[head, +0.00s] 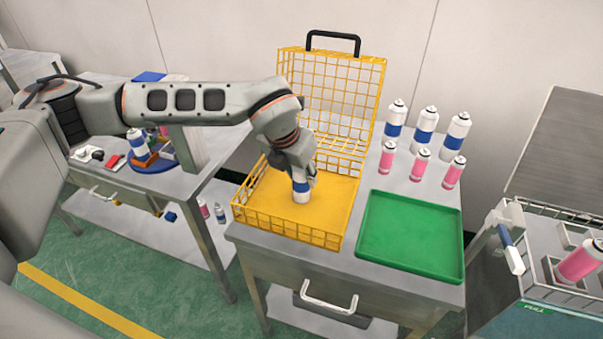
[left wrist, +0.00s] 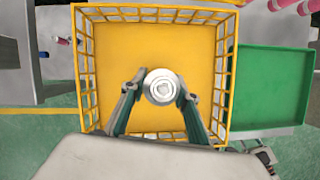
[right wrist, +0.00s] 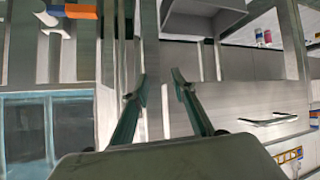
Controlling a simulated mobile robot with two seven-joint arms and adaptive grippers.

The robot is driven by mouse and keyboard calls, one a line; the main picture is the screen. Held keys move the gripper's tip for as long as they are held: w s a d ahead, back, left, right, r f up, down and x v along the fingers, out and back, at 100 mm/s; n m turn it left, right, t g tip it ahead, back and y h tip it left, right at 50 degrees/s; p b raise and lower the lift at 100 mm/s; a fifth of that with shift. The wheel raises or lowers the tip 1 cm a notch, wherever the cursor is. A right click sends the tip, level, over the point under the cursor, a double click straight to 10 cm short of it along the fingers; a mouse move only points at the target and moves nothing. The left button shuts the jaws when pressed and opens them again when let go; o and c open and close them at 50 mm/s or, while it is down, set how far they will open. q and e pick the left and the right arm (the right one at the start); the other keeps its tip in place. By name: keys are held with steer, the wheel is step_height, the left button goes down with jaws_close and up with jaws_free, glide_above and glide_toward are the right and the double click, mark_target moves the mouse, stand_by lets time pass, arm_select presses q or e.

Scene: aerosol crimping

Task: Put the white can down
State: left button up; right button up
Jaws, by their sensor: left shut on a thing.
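The white can (head: 301,192) with a blue band is upright inside the yellow wire basket (head: 290,235), over its yellow floor. I cannot tell for sure whether its base touches the floor. My left gripper (head: 300,178) reaches down into the basket and is shut on the can. In the left wrist view, the can's round top (left wrist: 161,87) sits between the fingertips of the left gripper (left wrist: 160,90), near the middle of the basket (left wrist: 85,65). My right gripper (right wrist: 158,85) shows in the right wrist view with its fingers apart and nothing between them.
The basket's lid (head: 340,90) stands open behind it. An empty green tray (head: 410,235) lies to the right. Several white-and-blue and pink cans (head: 420,155) stand behind the tray. A blue round fixture (head: 150,163) with a can is on the left table.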

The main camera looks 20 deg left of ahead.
arm_select(q)
steer(key=shift+f, duration=0.15)
steer(key=o, duration=1.2)
steer(key=shift+r, duration=0.25)
steer(key=b+v, duration=0.1)
steer(key=v, duration=1)
steer(key=shift+s+r, duration=0.3)
steer(key=shift+f, duration=0.1)
